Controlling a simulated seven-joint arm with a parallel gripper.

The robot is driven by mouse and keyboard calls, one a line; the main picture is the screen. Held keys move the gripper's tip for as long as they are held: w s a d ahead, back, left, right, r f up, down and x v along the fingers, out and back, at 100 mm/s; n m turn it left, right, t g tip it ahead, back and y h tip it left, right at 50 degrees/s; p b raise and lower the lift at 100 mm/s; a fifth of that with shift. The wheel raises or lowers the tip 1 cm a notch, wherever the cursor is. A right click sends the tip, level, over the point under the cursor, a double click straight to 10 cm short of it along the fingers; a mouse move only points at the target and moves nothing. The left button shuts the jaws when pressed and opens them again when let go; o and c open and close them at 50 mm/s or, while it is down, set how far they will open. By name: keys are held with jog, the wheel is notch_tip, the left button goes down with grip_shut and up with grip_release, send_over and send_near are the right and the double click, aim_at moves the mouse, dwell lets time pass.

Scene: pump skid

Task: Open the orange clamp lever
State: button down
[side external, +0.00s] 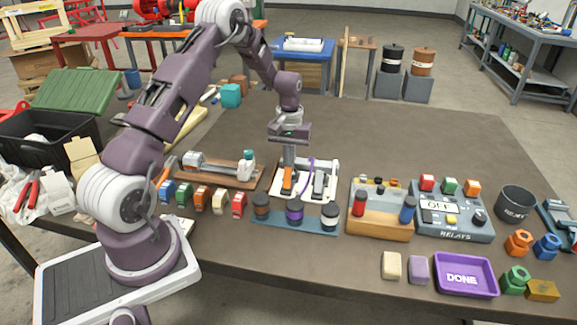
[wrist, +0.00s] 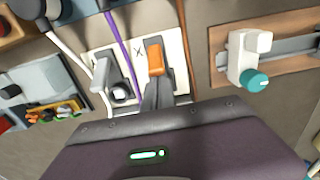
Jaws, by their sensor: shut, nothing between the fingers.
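The orange clamp lever (wrist: 155,57) stands on a white panel in the wrist view, near the middle top. It also shows in the side view (side external: 287,180). A grey lever (wrist: 101,76) is beside it on the same white board (side external: 333,174). My gripper (side external: 289,163) points down over the board, just above the orange lever. Its fingers are shut and hold nothing. In the wrist view the fingertips (wrist: 157,88) sit right beside the orange lever's lower end; I cannot tell whether they touch it.
A purple cable (wrist: 126,62) runs between the two levers. A wooden board with a teal-knobbed slider (wrist: 256,80) is at the right in the wrist view. The relay box (side external: 452,216) and a row of knobs (side external: 294,211) are near. The table behind the board is clear.

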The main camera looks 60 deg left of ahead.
aim_at(287, 176)
jog(key=shift+s+d, duration=1.15)
jog(key=shift+d, duration=0.05)
jog(key=shift+w+a+r, duration=0.15)
jog(key=shift+r, duration=1.4)
jog(key=shift+w+a+r, duration=0.15)
jog(key=shift+r, duration=1.35)
jog(key=s+d+r+m+t, duration=0.2)
jog(key=s+d+r, duration=0.3)
jog(key=d+r, duration=0.3)
jog(key=s+d+r+m+t, duration=0.1)
jog(key=s+d+r+m, duration=0.2)
jog(key=s+d+r, duration=0.5)
jog(key=s+d+r+m+t, duration=0.1)
jog(key=s+d+r+m, duration=0.1)
jog(key=s, duration=0.4)
jog(key=s+d+r+m+t, duration=0.1)
jog(key=s+d+r+m, duration=0.1)
jog(key=s, duration=0.4)
jog(key=shift+s+d+t, duration=0.25)
jog(key=shift+d+t, duration=0.05)
jog(key=shift+d, duration=0.6)
